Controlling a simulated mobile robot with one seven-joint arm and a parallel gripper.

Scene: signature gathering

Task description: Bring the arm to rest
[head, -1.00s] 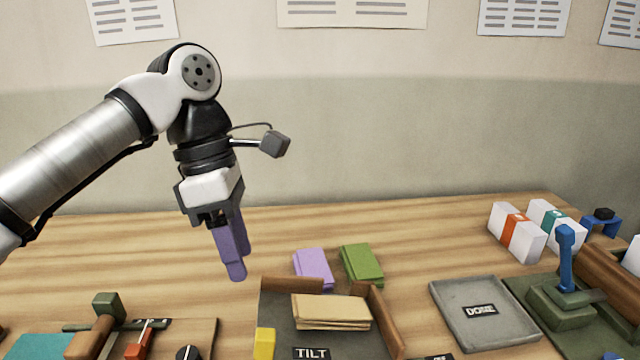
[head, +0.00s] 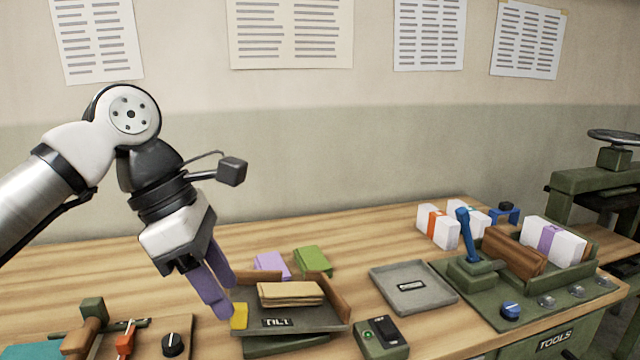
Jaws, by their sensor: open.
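My gripper (head: 222,300) hangs from my arm at the left of the head view, with its purple fingers pointing down and tilted to the right. It is open, and I see nothing between the fingers. Its tips appear beside the yellow block (head: 239,316) at the left edge of the TILT tray (head: 325,321). I cannot tell how far above the tray they are. A stack of tan sheets (head: 290,293) lies in that tray.
Purple (head: 271,265) and green (head: 313,260) packets lie behind the tray. A grey DOME tray (head: 440,300) and a green lever machine (head: 478,270) with wrapped white bundles stand to the right. A wooden-handled tool (head: 88,322) is at front left. Bare wood shows at back left.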

